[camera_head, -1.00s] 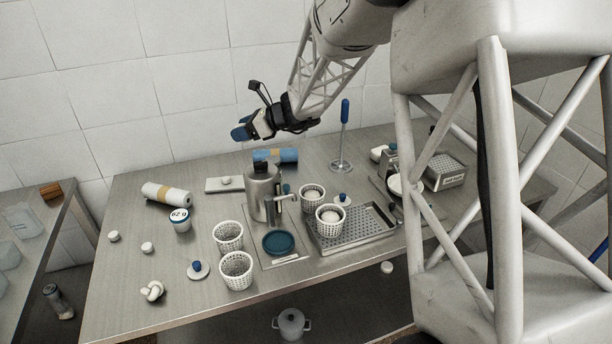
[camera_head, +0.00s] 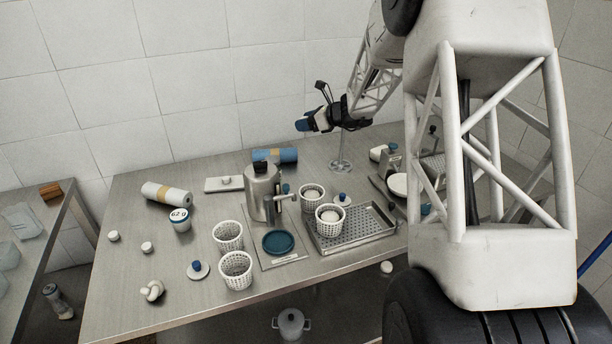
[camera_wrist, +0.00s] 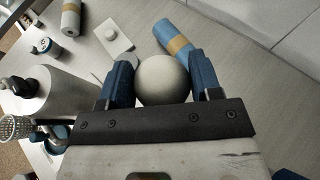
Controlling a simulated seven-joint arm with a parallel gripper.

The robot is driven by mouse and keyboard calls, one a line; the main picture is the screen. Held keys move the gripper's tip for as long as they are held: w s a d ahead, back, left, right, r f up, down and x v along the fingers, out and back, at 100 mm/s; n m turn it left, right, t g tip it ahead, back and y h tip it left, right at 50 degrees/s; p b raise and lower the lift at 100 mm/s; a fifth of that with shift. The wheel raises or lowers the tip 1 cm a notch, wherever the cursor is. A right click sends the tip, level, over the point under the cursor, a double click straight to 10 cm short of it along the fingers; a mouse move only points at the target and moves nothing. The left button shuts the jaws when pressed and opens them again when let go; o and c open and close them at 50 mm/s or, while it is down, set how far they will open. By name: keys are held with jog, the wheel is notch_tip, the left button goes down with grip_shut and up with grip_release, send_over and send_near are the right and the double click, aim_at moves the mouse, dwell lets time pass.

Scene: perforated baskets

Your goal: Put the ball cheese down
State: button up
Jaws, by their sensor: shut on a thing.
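The ball cheese (camera_wrist: 163,80) is a round off-white ball between the two blue fingers of my gripper (camera_wrist: 161,84) in the wrist view. My gripper is shut on it. In the head view my gripper (camera_head: 304,124) is raised above the back of the steel table (camera_head: 130,285), to the right of the blue roll, and the ball is not clearly visible there. A small white board (camera_head: 224,185) with a white piece on it lies at the back of the table; it also shows in the wrist view (camera_wrist: 113,38).
A steel canister (camera_head: 262,195) stands mid-table. White perforated baskets (camera_head: 236,271) stand near the front and on a perforated tray (camera_head: 355,234). A blue roll (camera_head: 275,156) and white roll (camera_head: 167,195) lie toward the back. Bare table shows at front left.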

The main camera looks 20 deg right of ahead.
send_over(306, 174)
notch_tip(306, 174, down, 7)
jog(key=shift+s+f, duration=0.15)
jog(key=shift+f, duration=3.1)
jog(key=shift+f, duration=0.1)
jog(key=shift+f, duration=1.8)
jog(key=shift+f, duration=0.1)
jog(key=o, duration=0.9)
jog(key=shift+o, duration=0.2)
